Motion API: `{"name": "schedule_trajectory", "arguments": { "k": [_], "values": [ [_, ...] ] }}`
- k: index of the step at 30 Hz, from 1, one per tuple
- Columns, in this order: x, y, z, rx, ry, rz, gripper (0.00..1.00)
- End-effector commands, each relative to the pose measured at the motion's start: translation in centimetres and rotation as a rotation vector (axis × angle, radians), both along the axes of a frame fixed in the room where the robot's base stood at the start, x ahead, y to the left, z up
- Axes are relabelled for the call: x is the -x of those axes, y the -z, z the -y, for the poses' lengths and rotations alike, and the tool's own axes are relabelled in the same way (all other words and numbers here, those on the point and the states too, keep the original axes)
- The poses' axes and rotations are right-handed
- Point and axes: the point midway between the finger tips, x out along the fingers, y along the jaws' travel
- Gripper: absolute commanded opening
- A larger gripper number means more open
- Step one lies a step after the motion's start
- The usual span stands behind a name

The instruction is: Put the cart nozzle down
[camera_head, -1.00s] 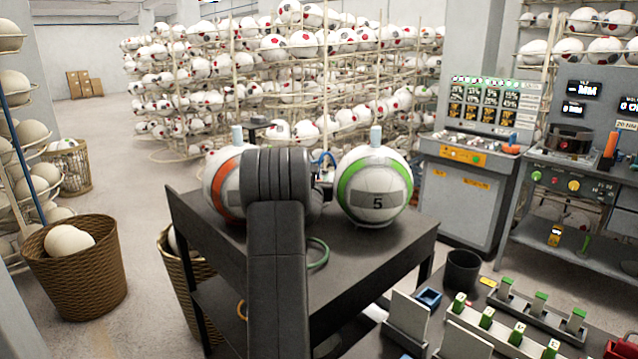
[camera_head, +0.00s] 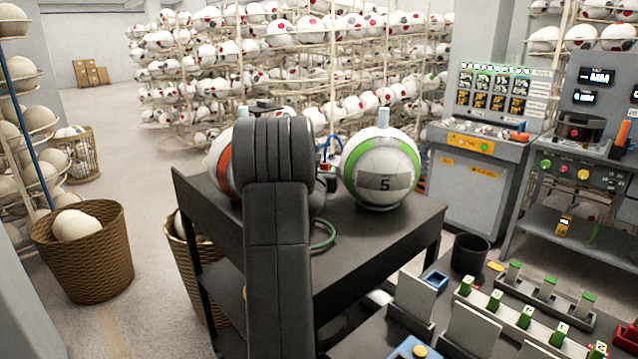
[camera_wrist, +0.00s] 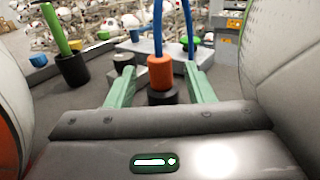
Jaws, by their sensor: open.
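The cart nozzle (camera_wrist: 160,72) shows in the wrist view as an orange collar on a blue hose (camera_wrist: 157,30). It stands upright, its lower end in a dark round base (camera_wrist: 162,96). My gripper (camera_wrist: 163,86) is open, with one pale green finger on each side of the nozzle and a visible gap to each. In the head view my arm hides the nozzle and most of the gripper. The black cart (camera_head: 390,225) carries a green-striped ball marked 5 (camera_head: 384,172) and an orange-striped ball (camera_head: 220,165), partly behind my arm.
In the wrist view a green hose (camera_wrist: 55,30) rises from a black holder (camera_wrist: 72,68) at left. The balls flank my gripper closely. A wicker basket (camera_head: 85,255) stands left of the cart; a bench with a black cup (camera_head: 470,254) and small racks is front right.

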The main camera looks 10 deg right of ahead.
Motion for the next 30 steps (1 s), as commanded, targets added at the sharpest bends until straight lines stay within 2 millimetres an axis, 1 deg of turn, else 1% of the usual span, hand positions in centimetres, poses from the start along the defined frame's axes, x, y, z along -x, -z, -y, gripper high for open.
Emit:
{"name": "schedule_trajectory", "arguments": {
  "k": [1, 3, 6, 12, 16, 30],
  "values": [
    [0.9, 0.2, -0.4, 0.0, -0.002, 0.001, 0.48],
    [2.1, 0.2, -0.8, 0.0, -0.001, 0.001, 0.48],
    [3.5, 0.1, -1.3, -0.001, -0.001, 0.0, 0.48],
    [5.2, 0.0, -1.8, 0.0, 0.0, 0.001, 0.48],
    [5.5, 0.0, -1.9, 0.0, 0.0, 0.001, 0.48],
    [5.5, 0.0, -1.9, 0.0, 0.0, 0.0, 0.48]
  ]
}}
